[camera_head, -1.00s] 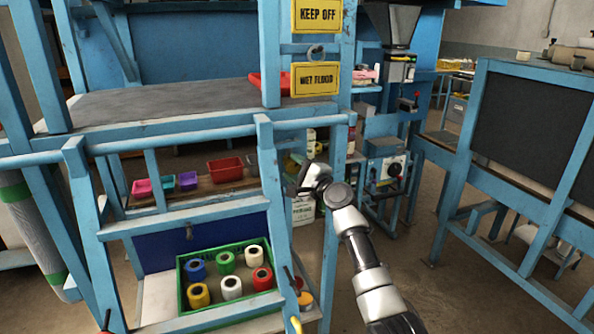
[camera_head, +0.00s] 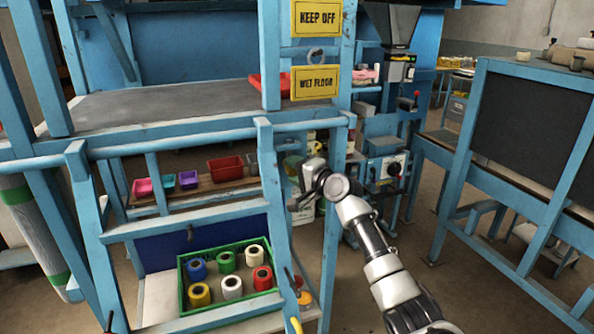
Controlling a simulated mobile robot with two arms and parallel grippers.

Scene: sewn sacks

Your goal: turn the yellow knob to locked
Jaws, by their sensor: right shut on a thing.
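My right gripper (camera_head: 297,203) is shut at the end of my white and black arm, just right of the blue frame's front post. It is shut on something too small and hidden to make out. I cannot pick out the yellow knob with certainty, nor its setting. A curved yellow piece (camera_head: 296,325) shows at the bottom edge, and an orange-yellow round piece (camera_head: 304,298) lies just above it. Both are apart from the gripper and well below it. My left gripper is not in view.
A green crate (camera_head: 181,290) of several coloured rolls sits low left. Small bins, one a red bin (camera_head: 226,169), stand on a shelf above. Blue posts (camera_head: 275,220) stand close left of my right arm. A machine with a control panel (camera_head: 389,170) is behind. Floor shows at right.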

